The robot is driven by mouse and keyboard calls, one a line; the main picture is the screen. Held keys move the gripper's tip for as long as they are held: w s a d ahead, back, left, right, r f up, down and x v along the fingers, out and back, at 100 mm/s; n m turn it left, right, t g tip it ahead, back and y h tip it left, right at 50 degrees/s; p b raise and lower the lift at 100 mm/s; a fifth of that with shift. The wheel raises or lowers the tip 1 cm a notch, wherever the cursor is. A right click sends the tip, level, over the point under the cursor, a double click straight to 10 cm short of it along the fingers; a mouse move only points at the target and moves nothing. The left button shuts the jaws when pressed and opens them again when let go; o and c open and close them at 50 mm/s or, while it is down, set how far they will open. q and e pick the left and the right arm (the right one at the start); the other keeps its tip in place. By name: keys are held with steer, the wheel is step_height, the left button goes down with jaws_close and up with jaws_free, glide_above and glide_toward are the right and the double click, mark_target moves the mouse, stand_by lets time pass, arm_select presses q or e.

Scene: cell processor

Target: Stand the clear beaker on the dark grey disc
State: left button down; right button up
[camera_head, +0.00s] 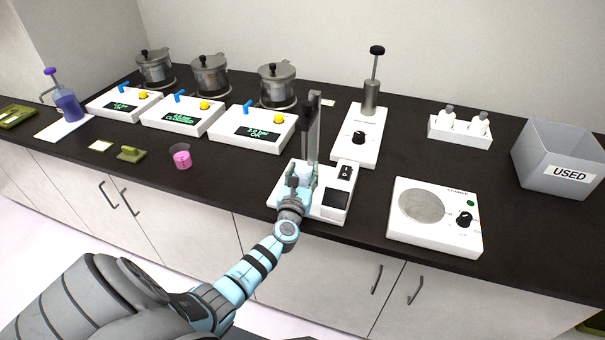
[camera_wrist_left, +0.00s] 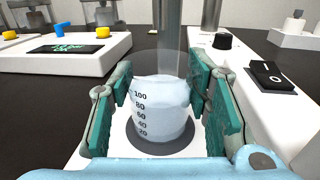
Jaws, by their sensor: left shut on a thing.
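The clear beaker (camera_wrist_left: 160,108) has dark graduation marks and pale contents. In the left wrist view it is upright between the green finger pads of my left gripper (camera_head: 302,180), which is shut on it. The dark grey disc (camera_wrist_left: 160,150) lies directly under the beaker and shows as a ring around its base. I cannot tell whether the base touches the disc. The disc is on a white device (camera_head: 328,212) with a tall post behind the beaker. In the head view my gripper mostly hides beaker and disc. My right gripper is not in view.
A black rocker switch (camera_head: 345,172) is right of my gripper. A stirrer (camera_head: 440,240) with a round plate stands further right, by a grey USED bin (camera_head: 555,170). A pink beaker (camera_head: 181,157) stands on the left. The dark counter between it and the device is clear.

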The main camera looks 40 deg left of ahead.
arm_select(q)
steer(key=shift+f, duration=0.1)
steer(key=c, duration=0.8)
jaws_free()
steer(key=shift+c, duration=0.2)
steer(key=shift+r, duration=0.2)
steer(key=shift+s+d, duration=0.15)
steer(key=shift+s, duration=0.2)
steer(key=p+v, duration=0.1)
steer(key=v, duration=1)
steer(key=shift+s+d, duration=0.1)
steer(key=shift+s, duration=0.1)
